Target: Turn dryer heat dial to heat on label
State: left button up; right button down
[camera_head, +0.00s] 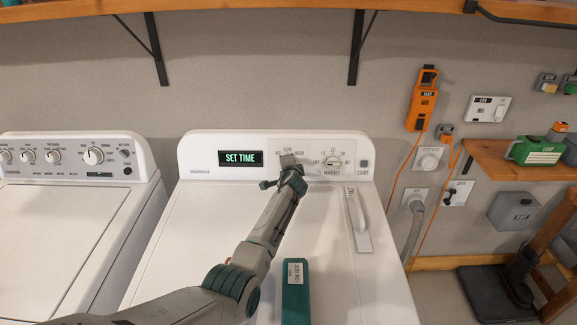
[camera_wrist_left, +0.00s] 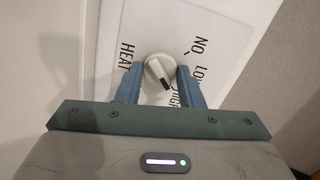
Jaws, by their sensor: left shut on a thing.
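The white dryer (camera_head: 345,270) stands straight ahead, with a "SET TIME" display (camera_head: 240,158) on its panel. The heat dial (camera_head: 287,160) is on the panel right of the display and is partly covered by my left gripper (camera_head: 285,170). In the left wrist view the round pale heat dial (camera_wrist_left: 157,67) sits between my left gripper's two blue fingers (camera_wrist_left: 160,75), which are shut on it. A dark mark shows on the dial's lower side. The printed words HEAT, NO, LOW and what looks like HIGH stand around it. My right gripper is not in view.
A minutes dial (camera_head: 332,161) and a start button (camera_head: 364,164) are right of the heat dial. A white handled object (camera_head: 357,218) and a teal labelled block (camera_head: 295,292) lie on the dryer top. A washer (camera_head: 62,225) stands left; a shelf (camera_head: 250,8) runs above.

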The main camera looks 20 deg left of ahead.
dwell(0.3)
pick_arm(q)
jog(key=o, duration=1)
jog(key=shift+s, duration=0.1)
jog(key=v, duration=1)
jog(key=shift+s+d, duration=0.2)
jog(key=shift+s, duration=0.1)
